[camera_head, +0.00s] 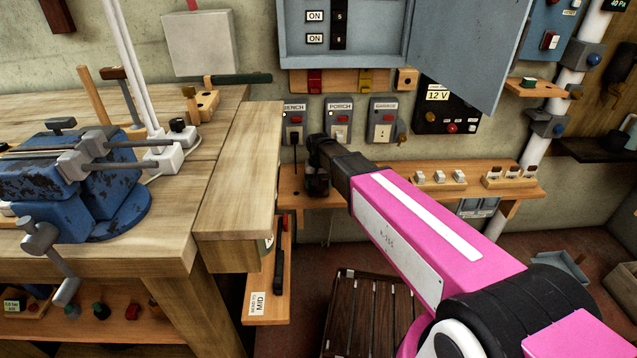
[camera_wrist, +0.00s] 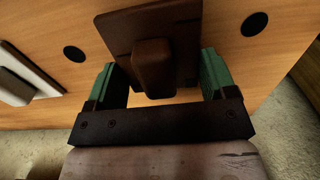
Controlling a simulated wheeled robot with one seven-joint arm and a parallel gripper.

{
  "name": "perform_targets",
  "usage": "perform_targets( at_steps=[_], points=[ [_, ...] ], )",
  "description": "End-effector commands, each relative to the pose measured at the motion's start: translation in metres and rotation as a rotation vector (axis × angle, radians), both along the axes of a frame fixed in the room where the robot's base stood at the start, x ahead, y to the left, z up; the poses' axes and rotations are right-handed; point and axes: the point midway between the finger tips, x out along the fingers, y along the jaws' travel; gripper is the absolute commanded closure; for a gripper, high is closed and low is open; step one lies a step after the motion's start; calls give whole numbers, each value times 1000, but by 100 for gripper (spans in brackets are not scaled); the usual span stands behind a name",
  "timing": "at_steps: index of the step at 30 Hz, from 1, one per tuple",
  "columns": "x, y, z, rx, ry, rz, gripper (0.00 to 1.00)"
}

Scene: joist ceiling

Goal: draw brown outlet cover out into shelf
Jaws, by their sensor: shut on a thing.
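The brown outlet cover (camera_wrist: 178,32), a dark brown plate with a raised block on its face, shows at the top middle of the wrist view. My gripper (camera_wrist: 158,72) has its two green-padded fingers on either side of it and is shut on it. Behind the cover is an orange-brown wooden surface with dark round holes. In the head view my gripper (camera_head: 316,168) is over the left end of the wooden shelf (camera_head: 400,172), below the wall switches. The cover cannot be made out there.
A white plate (camera_wrist: 22,82) lies left of the cover in the wrist view. The workbench (camera_head: 238,165) with a blue vise (camera_head: 75,180) is at left. An open grey cabinet door (camera_head: 470,50) hangs above.

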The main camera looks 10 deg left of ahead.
Motion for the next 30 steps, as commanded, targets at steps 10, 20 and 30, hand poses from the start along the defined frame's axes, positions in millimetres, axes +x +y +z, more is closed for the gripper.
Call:
perform_targets(
  at_steps=[10,20,30],
  points=[
    [0,0,-3,0,0,0,57],
    [0,0,-8,0,1,0,56],
    [0,0,-8,0,1,0,0]
  ],
)
